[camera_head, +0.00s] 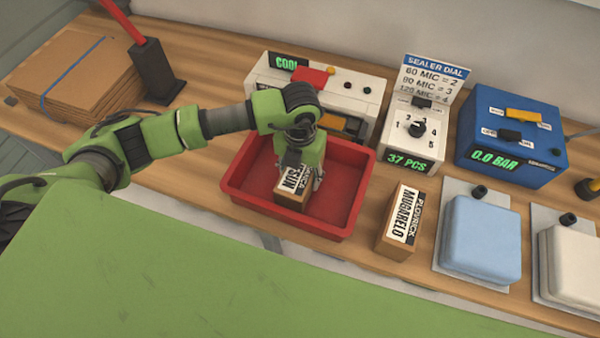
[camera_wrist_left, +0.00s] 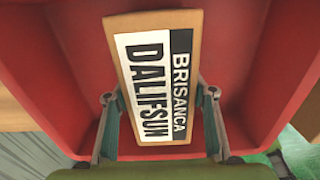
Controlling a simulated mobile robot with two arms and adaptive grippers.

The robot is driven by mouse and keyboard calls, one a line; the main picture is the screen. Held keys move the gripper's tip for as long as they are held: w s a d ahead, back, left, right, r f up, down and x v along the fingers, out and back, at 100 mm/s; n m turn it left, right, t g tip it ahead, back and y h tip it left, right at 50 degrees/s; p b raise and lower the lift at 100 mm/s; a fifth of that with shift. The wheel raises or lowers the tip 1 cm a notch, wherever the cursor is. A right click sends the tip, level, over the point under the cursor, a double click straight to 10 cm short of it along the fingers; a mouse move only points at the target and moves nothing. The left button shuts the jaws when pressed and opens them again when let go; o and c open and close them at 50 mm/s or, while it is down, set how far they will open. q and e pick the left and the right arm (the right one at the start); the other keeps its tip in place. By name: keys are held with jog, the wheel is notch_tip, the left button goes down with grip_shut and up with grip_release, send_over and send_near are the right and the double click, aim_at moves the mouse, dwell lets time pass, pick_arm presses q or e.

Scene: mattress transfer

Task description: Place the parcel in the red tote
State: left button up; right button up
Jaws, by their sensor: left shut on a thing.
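The red tote (camera_head: 343,196) stands on the wooden bench in the middle of the head view. Its red inside fills most of the left wrist view (camera_wrist_left: 75,30). My left gripper (camera_head: 300,180) points down inside the tote's outline and is shut on a brown parcel (camera_head: 290,202). In the left wrist view the parcel (camera_wrist_left: 154,75) sits between the two fingers, its label reading BRISANCA DALIFSUN. I cannot tell whether it touches the tote floor. A second brown parcel (camera_head: 384,239), labelled MUGARELO, stands on the bench right of the tote. My right gripper is out of view.
A cream sealer machine (camera_head: 365,88) stands behind the tote. A dial box (camera_head: 413,135) and a blue pressure box (camera_head: 507,146) stand to the right. Blue (camera_head: 480,240) and white (camera_head: 575,262) pads lie at front right. Flat cardboard (camera_head: 80,75) is stacked at left.

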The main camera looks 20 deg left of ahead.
pick_arm(q)
jog(key=shift+f, duration=0.15)
jog(key=o, duration=1.5)
jog(key=shift+r, duration=0.3)
jog(key=shift+r+b, duration=0.3)
jog(key=shift+r, duration=0.1)
notch_tip(320, 180, up, 10)
jog(key=b, duration=0.2)
jog(key=shift+f+b, duration=0.2)
jog(key=shift+b, duration=0.2)
jog(key=shift+r, duration=0.75)
